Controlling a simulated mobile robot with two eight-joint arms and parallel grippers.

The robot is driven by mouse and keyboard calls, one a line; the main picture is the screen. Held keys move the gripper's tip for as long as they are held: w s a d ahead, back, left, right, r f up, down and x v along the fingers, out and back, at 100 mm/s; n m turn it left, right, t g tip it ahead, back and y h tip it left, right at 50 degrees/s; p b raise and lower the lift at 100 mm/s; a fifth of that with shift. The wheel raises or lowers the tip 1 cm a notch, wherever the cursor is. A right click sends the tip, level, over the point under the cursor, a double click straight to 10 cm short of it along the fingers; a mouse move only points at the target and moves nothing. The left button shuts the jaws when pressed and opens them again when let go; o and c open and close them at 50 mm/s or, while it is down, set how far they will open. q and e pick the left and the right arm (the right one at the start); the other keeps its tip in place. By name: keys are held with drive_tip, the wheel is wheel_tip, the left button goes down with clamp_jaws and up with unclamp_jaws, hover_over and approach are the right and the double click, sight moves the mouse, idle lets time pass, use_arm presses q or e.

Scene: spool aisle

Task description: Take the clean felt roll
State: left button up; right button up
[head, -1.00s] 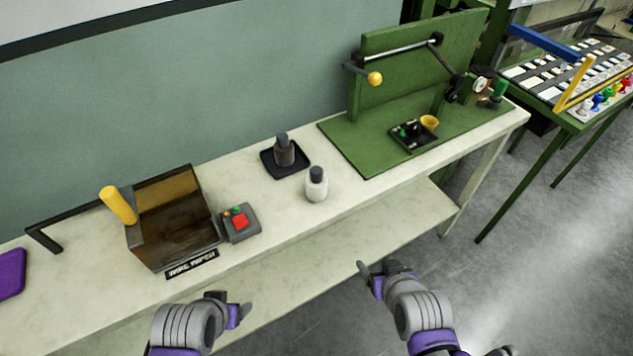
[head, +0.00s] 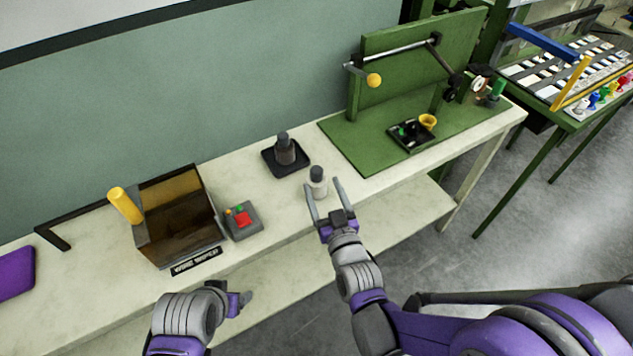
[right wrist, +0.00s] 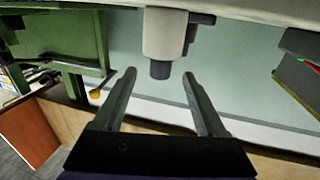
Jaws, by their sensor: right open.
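A white roll with a dark top (head: 318,188), which I take for the clean felt roll, stands upright on the pale bench. A similar dark roll (head: 285,152) stands in a black tray (head: 270,167) behind it. My right gripper (head: 324,188) is open, with its fingertips at the white roll, one toward each side. In the right wrist view the white roll (right wrist: 165,35) appears upside down, just beyond and between the fingertips (right wrist: 158,75), apparently untouched. My left gripper (head: 243,298) is low, in front of the bench; its jaw opening is unclear.
A brown open box (head: 180,225) with a yellow handle and a grey button box (head: 242,222) with a red button stand left. A green fixture (head: 410,70) with an arm and yellow ball stands right. Bench room lies between the button box and white roll.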

sight(318, 179)
drive_tip(key=x, duration=0.5)
drive_tip(key=shift+w+a+f+p, duration=0.1)
drive_tip(key=shift+w+p, duration=0.15)
drive_tip(key=shift+p, duration=0.1)
clamp_jaws()
